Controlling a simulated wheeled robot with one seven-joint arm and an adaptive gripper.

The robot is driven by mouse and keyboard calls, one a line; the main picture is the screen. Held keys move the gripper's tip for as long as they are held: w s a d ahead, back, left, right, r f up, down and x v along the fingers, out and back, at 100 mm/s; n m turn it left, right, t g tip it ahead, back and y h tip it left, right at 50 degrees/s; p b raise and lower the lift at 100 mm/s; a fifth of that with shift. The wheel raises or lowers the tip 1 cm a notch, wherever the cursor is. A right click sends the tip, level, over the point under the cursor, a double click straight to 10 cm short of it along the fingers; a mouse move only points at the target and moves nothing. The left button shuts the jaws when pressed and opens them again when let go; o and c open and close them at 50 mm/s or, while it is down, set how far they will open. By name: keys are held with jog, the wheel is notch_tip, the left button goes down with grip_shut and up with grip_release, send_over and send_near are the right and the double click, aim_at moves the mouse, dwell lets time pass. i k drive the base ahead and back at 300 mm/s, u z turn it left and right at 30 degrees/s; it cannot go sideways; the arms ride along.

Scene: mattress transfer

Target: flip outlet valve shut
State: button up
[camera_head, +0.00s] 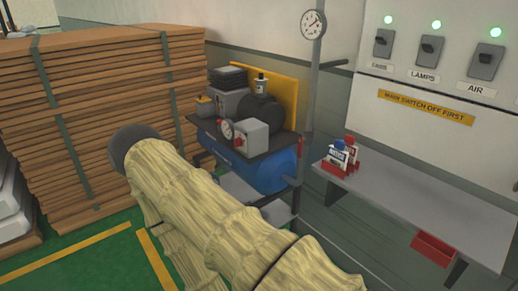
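A compressor with a blue tank (268,168) stands against the wall in the middle of the view. A small gauge (227,129) and a grey box (254,138) with a red part sit at its front. A vertical pipe (308,110) rises at its right, with a round gauge (313,24) on top. A short dark bar (334,64) sticks out to the right from this pipe; I cannot tell whether it is the outlet valve's lever. My arm in its beige sleeve crosses the foreground and hides the compressor's lower part. My gripper is not visible.
A strapped stack of boards (100,110) fills the left. A grey bench (415,205) at the right bears small bottles (340,156). Above it, a wall panel has three switches (431,50) under green lights. Green floor (90,265) with yellow lines shows at lower left.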

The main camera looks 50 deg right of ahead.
aim_at(300, 140)
jog(key=z, duration=0.2)
jog(key=i, duration=0.65)
jog(key=z, duration=1.3)
jog(key=i, duration=0.7)
jog(key=z, duration=1.65)
jog(key=k, duration=0.75)
jog(key=u, duration=0.95)
jog(key=i, duration=0.5)
